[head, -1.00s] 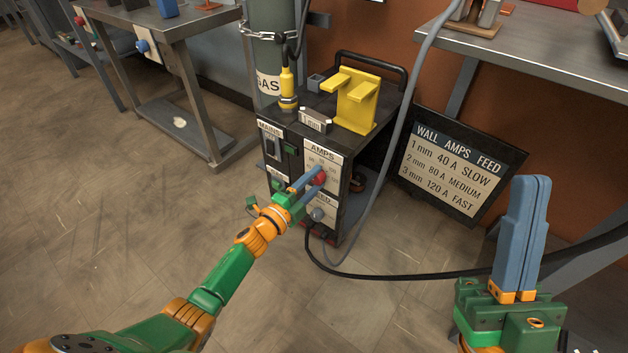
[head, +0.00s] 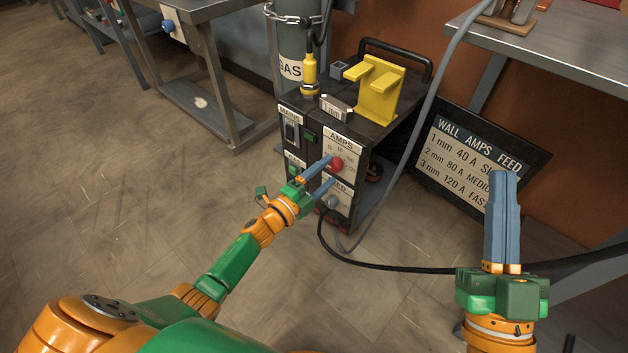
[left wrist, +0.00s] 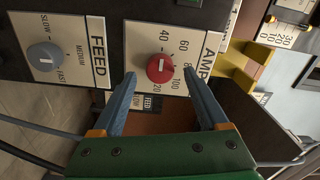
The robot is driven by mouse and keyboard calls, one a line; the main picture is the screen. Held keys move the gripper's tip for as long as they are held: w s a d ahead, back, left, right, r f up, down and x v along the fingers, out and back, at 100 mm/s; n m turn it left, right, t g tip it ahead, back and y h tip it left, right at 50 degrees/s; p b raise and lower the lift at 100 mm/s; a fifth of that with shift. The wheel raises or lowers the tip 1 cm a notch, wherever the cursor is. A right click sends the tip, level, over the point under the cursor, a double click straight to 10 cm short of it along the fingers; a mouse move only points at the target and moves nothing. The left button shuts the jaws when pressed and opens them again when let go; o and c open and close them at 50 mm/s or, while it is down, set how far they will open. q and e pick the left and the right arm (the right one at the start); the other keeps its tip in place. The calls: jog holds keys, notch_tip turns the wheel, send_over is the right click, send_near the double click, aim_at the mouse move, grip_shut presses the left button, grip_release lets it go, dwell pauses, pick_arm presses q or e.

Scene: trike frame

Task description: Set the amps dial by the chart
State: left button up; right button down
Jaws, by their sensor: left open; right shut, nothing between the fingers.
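The red amps dial (head: 336,164) is on the front of the black welder (head: 352,145). In the left wrist view the dial (left wrist: 160,68) has a white mark, and its scale runs from 40 to 120; I cannot surely read the setting. My left gripper (head: 332,169) is open in front of the dial, its blue fingers apart on either side and not gripping it. The wall chart (head: 470,160) pairs 1 mm with 40 A, 2 mm with 80 A and 3 mm with 120 A. A block marked 1 mm (head: 335,107) lies on the welder. My right gripper (head: 503,175) is shut, empty, and covers part of the chart.
The grey feed knob (left wrist: 45,57) is beside the amps panel. A grey hose (head: 418,125) and a black cable (head: 400,268) run nearby. Open floor lies at left.

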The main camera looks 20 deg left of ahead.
pick_arm(q)
jog(key=p+v, duration=0.1)
jog(key=v, duration=0.3)
jog(key=shift+s+a, duration=0.1)
jog(key=shift+s, duration=0.2)
pick_arm(e)
jog(key=w+f+m+g+h, duration=0.1)
jog(key=w+f+g+h, duration=0.2)
jog(key=f+g, duration=0.4)
notch_tip(320, 180, down, 5)
jog(key=shift+d+r, duration=0.1)
jog(key=shift+d, duration=0.35)
pick_arm(q)
jog(key=shift+p, duration=0.35)
pick_arm(e)
jog(key=shift+w, duration=0.1)
